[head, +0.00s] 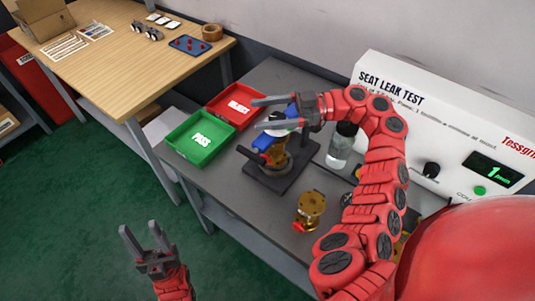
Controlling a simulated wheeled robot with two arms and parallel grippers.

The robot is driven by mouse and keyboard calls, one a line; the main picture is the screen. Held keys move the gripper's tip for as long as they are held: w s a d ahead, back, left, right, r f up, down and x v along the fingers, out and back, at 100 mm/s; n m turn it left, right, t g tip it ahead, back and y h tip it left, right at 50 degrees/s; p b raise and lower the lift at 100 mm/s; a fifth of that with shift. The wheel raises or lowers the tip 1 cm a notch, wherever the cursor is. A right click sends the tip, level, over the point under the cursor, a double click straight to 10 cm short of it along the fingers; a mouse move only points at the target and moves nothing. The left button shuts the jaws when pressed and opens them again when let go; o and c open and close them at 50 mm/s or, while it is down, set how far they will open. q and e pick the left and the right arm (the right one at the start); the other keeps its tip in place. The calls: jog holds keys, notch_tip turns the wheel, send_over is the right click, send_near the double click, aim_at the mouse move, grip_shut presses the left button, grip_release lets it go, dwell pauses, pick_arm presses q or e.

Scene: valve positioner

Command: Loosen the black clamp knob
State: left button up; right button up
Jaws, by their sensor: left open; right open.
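A brass valve (277,157) with blue parts sits in a dark clamp fixture (283,181) on the grey bench. A black piece (248,154) sticks out at the fixture's left side; it looks like the clamp knob, but it is small and partly crowded by a blue part (263,141). My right gripper (257,114) is open, its fingers pointing left above and behind the black piece, apart from it. A blue and white part behind the fingers is partly hidden by them. My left gripper (139,228) is open and empty over the green floor, well away from the bench.
A green PASS tray (178,139) and a red reject tray (219,119) stand left of the fixture. A second brass valve (311,207) and a clear bottle (340,150) stand to its right. The white leak tester (450,120) is behind; a wooden table (110,65) is far left.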

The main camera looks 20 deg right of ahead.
jog(key=s+a+r, duration=0.1)
jog(key=s+a, duration=0.2)
jog(key=s, duration=1.1)
jog(key=shift+s+a+r, duration=0.2)
jog(key=shift+s+r, duration=0.05)
jog(key=shift+s, duration=0.05)
